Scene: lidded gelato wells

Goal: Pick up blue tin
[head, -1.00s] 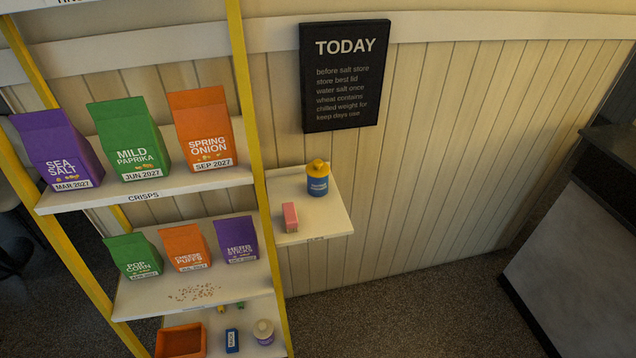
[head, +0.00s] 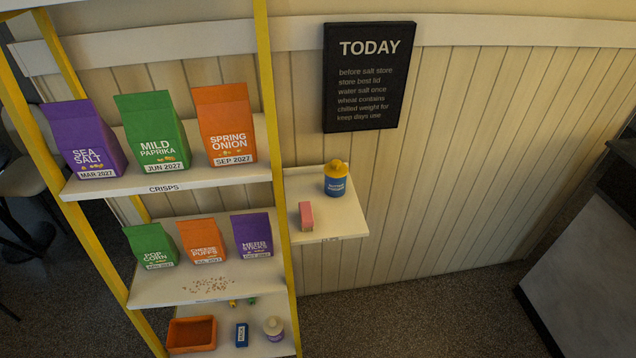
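A blue tin with a yellow top (head: 336,184) stands upright on a small white side shelf (head: 345,228) against the panelled wall. It carries a small pale label, too small to read surely. A pink block (head: 306,215) stands on the same shelf, in front and to the left of the tin, apart from it. A small blue item with a white label (head: 241,335) is on the bottom shelf of the yellow-framed rack. Neither of my grippers shows in the head view.
The yellow-framed rack (head: 278,200) stands left of the side shelf, holding several crisp bags, scattered crumbs, an orange tray (head: 170,337) and a white-purple container (head: 273,328). A black sign (head: 368,78) hangs above the tin. A grey counter (head: 590,270) stands right; floor between is clear.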

